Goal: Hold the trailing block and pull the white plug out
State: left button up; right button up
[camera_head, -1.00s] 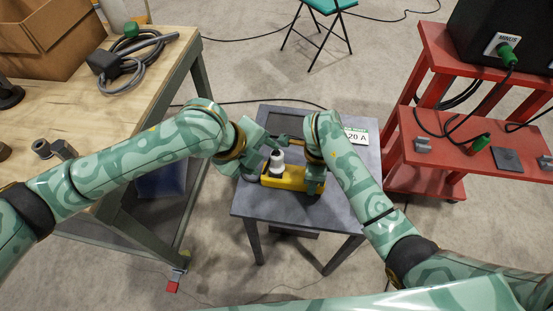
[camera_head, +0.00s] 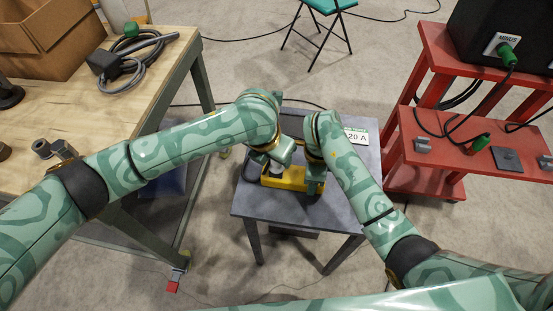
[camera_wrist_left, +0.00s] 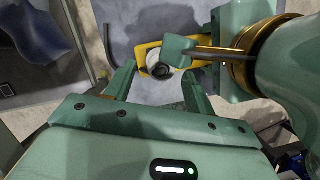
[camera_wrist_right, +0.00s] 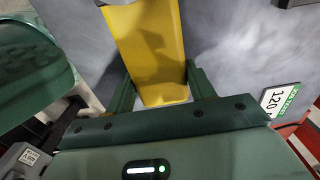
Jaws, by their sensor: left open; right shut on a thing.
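The yellow trailing block (camera_head: 284,183) lies on a small grey table. The white plug (camera_head: 277,168) stands in it, mostly hidden by my left arm in the head view. In the left wrist view the plug (camera_wrist_left: 153,58) shows from above as a white round body with a dark round top. My left gripper (camera_wrist_left: 158,88) is open, its fingers on either side of the plug's line of sight; contact cannot be told. My right gripper (camera_wrist_right: 162,92) is shut on the right end of the block, which fills the space between its fingers in the right wrist view (camera_wrist_right: 148,50).
The grey table (camera_head: 270,210) has bare room in front. A "120 A" sign (camera_head: 356,137) lies at its back right. A wooden workbench (camera_head: 165,75) stands left and a red cart (camera_head: 440,150) right. My right arm crosses close to the left gripper.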

pick_arm(q)
jog(key=shift+x, duration=2.5)
grip_shut()
